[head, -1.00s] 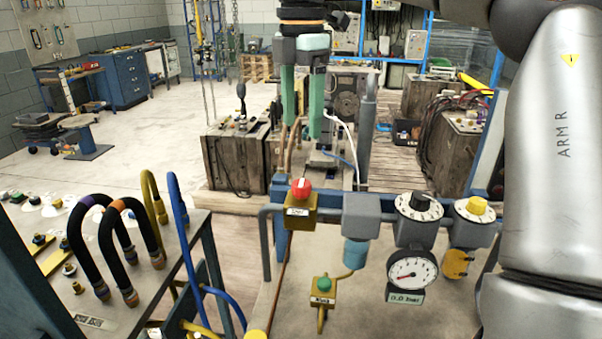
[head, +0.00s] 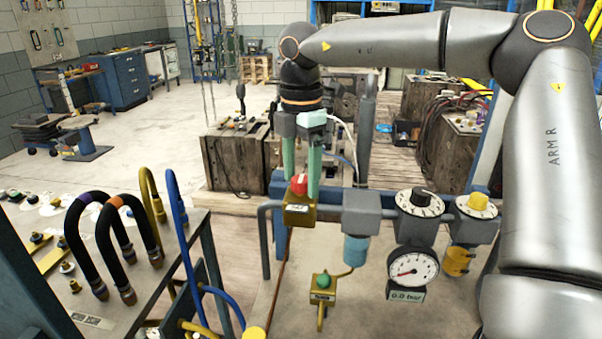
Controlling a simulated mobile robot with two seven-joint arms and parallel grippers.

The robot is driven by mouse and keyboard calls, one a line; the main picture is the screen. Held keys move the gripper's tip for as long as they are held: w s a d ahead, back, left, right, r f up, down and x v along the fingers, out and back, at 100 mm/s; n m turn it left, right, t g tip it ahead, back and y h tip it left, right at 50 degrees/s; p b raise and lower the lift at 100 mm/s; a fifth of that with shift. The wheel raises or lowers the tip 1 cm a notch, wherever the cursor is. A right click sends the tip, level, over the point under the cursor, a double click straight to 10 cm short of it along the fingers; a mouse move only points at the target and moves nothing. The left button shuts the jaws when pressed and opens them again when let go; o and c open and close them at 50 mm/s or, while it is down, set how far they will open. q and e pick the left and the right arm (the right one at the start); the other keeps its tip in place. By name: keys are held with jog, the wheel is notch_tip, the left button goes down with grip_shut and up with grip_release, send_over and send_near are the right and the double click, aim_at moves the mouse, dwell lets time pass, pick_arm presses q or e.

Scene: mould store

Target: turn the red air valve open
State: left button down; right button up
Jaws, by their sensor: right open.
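The red air valve knob (head: 299,184) sits on a brass block (head: 299,212) with a small label, at the left end of the air line in the head view. My right gripper (head: 301,182) points down with its two green fingers apart, one at the left and one at the right of the knob. The knob shows in front of the fingers' lower parts. I cannot tell whether the fingers touch it. The gauge (head: 412,270) below the line reads 0.0 bar. My left gripper is not in view.
A green-knobbed valve (head: 323,281) is below. Black hoses (head: 88,235) arch over a panel at the left.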

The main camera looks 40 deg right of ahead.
grip_shut()
dwell(0.4)
jog(key=shift+n, duration=0.3)
jog(key=n, duration=0.3)
jog(key=shift+r+p, duration=0.1)
jog(key=shift+p, duration=0.3)
jog(key=n+p, duration=0.1)
jog(key=n, duration=0.8)
jog(key=shift+n+p, duration=0.3)
jog(key=shift+n, duration=0.1)
jog(key=n, duration=0.4)
jog(key=shift+p, duration=0.3)
jog(key=shift+n, duration=0.4)
